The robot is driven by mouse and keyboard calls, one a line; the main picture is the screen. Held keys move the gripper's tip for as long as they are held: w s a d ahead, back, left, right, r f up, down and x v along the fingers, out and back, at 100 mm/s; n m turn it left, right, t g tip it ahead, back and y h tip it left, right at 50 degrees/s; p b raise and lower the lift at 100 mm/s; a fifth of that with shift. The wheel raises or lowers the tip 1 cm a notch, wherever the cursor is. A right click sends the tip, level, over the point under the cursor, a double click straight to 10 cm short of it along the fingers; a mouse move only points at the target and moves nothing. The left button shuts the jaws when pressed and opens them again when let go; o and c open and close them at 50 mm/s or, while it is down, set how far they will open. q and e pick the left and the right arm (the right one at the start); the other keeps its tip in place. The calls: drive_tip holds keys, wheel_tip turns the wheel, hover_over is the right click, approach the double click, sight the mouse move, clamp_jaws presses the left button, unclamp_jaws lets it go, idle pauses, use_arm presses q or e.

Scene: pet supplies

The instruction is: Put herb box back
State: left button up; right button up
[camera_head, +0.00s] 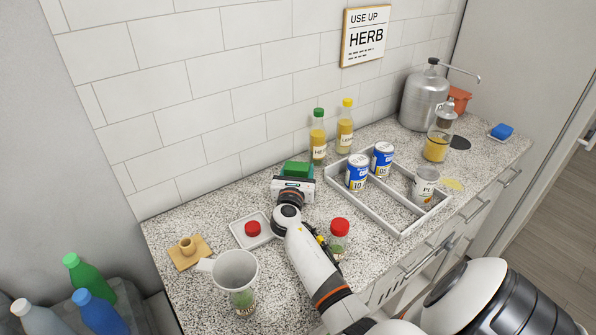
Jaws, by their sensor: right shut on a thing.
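A green box (296,169), which I take to be the herb box, shows just beyond my right gripper (294,180), near the back wall. The right gripper is shut on it; the gripper's body hides the fingertips and the box's lower part. I cannot tell whether the box touches the counter. My left gripper is not in view.
A grey divided tray (400,233) holds blue cans (357,172) and a pale can (425,184). A metal dispenser (424,100) stands at the back right.

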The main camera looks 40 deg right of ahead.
drive_tip(key=o, duration=1.1)
drive_tip(key=shift+r, duration=0.15)
drive_tip(key=shift+s+a, duration=0.25)
drive_tip(key=shift+a, duration=0.05)
drive_tip(key=b+v, duration=0.1)
drive_tip(key=v, duration=1)
drive_tip(key=shift+s+a, duration=0.1)
drive_tip(key=shift+a, duration=0.05)
